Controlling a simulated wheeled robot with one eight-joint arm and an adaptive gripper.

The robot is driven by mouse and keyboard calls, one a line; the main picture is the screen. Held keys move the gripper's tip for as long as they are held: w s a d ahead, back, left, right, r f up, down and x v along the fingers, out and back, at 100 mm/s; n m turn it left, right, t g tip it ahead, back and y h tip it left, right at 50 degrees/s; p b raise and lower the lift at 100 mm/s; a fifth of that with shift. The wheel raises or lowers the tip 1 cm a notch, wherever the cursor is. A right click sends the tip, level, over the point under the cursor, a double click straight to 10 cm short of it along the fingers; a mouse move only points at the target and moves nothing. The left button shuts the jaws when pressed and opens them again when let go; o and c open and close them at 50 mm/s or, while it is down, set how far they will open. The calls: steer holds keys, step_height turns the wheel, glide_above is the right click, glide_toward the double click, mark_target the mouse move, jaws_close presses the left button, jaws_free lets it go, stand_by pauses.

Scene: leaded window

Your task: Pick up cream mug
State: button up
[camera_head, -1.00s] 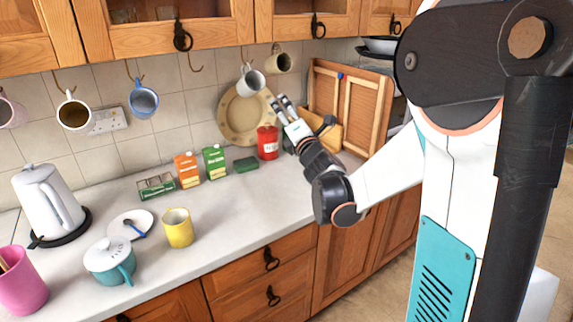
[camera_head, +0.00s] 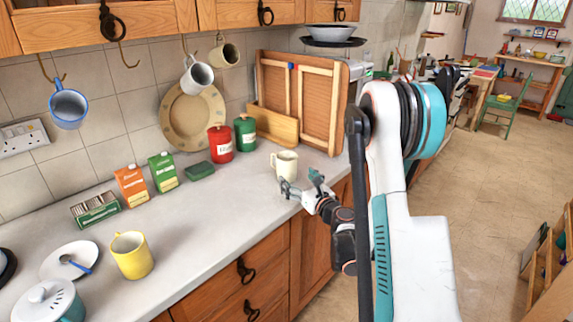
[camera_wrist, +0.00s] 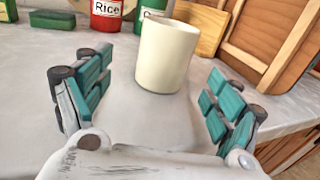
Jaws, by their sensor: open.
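The cream mug (camera_head: 286,162) stands upright on the counter, near its front edge, in the head view. In the wrist view the cream mug (camera_wrist: 166,56) is straight ahead, just beyond the fingertips and between the lines of the two fingers. My gripper (camera_head: 302,187) is in front of the mug, low over the counter edge. Its teal-padded fingers are spread wide in the wrist view (camera_wrist: 155,90), with nothing between them. The mug's handle shows on its left in the head view but is not visible in the wrist view.
A red rice tin (camera_head: 220,144) and a green tin (camera_head: 245,133) stand behind the mug. Wooden boards (camera_head: 310,100) lean against the wall. A yellow mug (camera_head: 132,256) stands to the left. Several mugs hang from hooks above. The counter around the cream mug is clear.

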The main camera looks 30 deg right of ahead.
mark_target(290, 172)
steer(key=w, duration=0.4)
steer(key=shift+w, duration=0.2)
steer(key=shift+w+d+r+b, duration=0.15)
steer(key=shift+w+b, duration=0.35)
steer(key=shift+w, duration=0.9)
steer(key=shift+w+d+r+b, duration=0.15)
steer(key=shift+w+b, duration=0.35)
steer(key=shift+w, duration=0.85)
steer(key=c, duration=1.4)
